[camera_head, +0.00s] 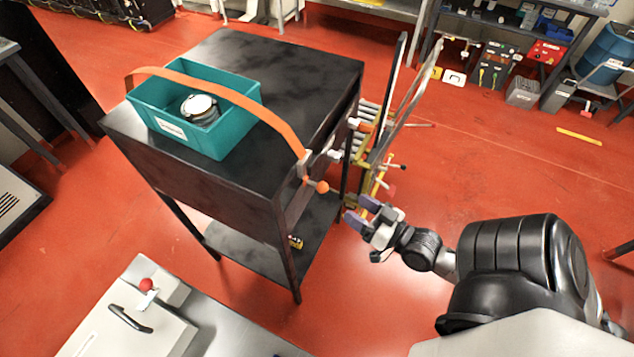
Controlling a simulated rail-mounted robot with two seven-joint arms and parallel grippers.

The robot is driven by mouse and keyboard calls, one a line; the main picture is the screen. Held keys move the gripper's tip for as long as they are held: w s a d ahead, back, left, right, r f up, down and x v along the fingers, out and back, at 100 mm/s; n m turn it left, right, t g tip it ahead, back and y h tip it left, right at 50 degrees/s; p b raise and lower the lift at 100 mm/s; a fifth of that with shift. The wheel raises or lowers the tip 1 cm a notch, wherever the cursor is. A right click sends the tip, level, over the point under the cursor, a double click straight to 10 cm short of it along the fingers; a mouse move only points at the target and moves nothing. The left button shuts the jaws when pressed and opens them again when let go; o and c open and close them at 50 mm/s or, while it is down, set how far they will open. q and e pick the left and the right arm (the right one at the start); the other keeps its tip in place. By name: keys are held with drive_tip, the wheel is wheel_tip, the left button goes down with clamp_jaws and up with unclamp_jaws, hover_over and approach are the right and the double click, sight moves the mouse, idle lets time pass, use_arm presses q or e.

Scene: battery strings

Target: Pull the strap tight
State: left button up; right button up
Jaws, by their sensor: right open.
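An orange strap (235,93) arches over a teal bin (218,138) on the black table (300,72). It runs from the table's left side to a buckle at the right edge and stands clear of the bin's top in a loose bow. A small lever with an orange ball knob (321,187) sticks out below the buckle. My right gripper (359,213) is open and empty, to the right of the table and lower right of the knob, apart from it. My left gripper is not in view.
A round silver-topped object (200,108) sits in the bin. A rack with rollers and upright rails (385,110) stands against the table's right side, close to my right gripper. A grey bench with a red knob (146,285) is at lower left. Red floor is open at right.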

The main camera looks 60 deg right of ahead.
sight(317, 184)
drive_tip(key=w, duration=0.4)
drive_tip(key=w+d, duration=0.1)
drive_tip(key=w, duration=0.3)
drive_tip(key=w+d, duration=0.1)
drive_tip(key=w, duration=0.3)
drive_tip(key=shift+w+d, duration=0.1)
drive_tip(key=shift+w, duration=0.15)
clamp_jaws()
